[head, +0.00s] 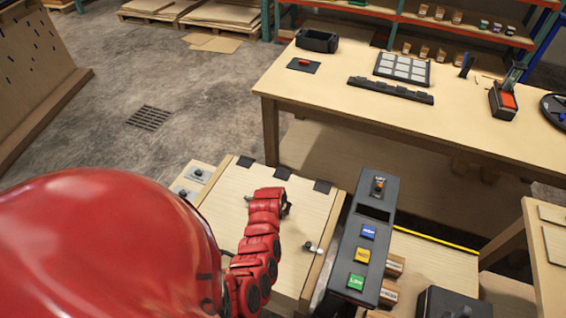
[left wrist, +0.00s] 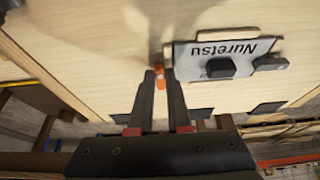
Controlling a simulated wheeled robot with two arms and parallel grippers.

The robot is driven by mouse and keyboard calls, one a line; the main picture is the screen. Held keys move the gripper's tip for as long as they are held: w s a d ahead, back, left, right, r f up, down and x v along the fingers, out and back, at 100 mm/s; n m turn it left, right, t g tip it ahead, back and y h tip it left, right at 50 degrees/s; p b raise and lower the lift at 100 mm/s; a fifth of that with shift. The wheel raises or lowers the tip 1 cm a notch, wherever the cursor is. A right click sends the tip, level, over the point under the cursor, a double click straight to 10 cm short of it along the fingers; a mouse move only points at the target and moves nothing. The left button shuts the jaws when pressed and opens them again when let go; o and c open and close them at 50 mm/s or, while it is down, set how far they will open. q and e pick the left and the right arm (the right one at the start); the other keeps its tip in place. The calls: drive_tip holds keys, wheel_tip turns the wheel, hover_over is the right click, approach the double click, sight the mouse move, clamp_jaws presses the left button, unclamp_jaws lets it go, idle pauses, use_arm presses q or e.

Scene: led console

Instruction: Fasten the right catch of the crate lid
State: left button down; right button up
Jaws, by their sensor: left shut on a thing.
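The crate lid (head: 228,204) is a pale wooden panel with black hinges along its far edge. Near its right edge in the head view is a small catch-like fitting (head: 311,247) with a dark knob and a pale part. My red left arm covers the lid's left and middle. In the left wrist view, my left gripper (left wrist: 160,80) has its narrow black fingers close together on a small orange piece (left wrist: 159,71) over the wood. I cannot tell whether this piece belongs to the right catch. The fingertips are hidden in the head view. My right gripper is not in view.
A grey plate marked Nuretsu (left wrist: 225,60) with a black block lies beside the fingers. A dark console (head: 363,240) with blue, yellow and green buttons stands right of the crate. A workbench (head: 330,105) with several devices stands behind.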

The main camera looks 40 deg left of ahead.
use_arm(q)
drive_tip(key=shift+d+f+n+b, duration=0.1)
drive_tip(key=shift+f+n+b, duration=0.25)
drive_tip(key=shift+b, duration=0.55)
drive_tip(key=n+g+y+b, duration=0.1)
drive_tip(key=n+b, duration=0.2)
drive_tip(key=b, duration=0.3)
drive_tip(key=n+g+y+b, duration=0.1)
drive_tip(key=n+b, duration=0.3)
drive_tip(key=b, duration=0.2)
drive_tip(key=n+g+y+b, duration=0.1)
drive_tip(key=n+b, duration=0.3)
drive_tip(key=b, duration=0.2)
drive_tip(key=shift+w+d, duration=0.35)
drive_tip(key=shift+w, duration=0.05)
drive_tip(key=shift+r+n+g+b, duration=0.15)
drive_tip(key=shift+n+g+b, duration=0.15)
drive_tip(key=shift+n+b, duration=0.25)
drive_tip(key=shift+w+r+n+g, duration=0.15)
drive_tip(key=shift+n+g, duration=0.15)
drive_tip(key=shift+n, duration=0.6)
drive_tip(key=shift+r+n+g, duration=0.1)
drive_tip(key=shift+n+g, duration=0.4)
drive_tip(key=shift+n, duration=1)
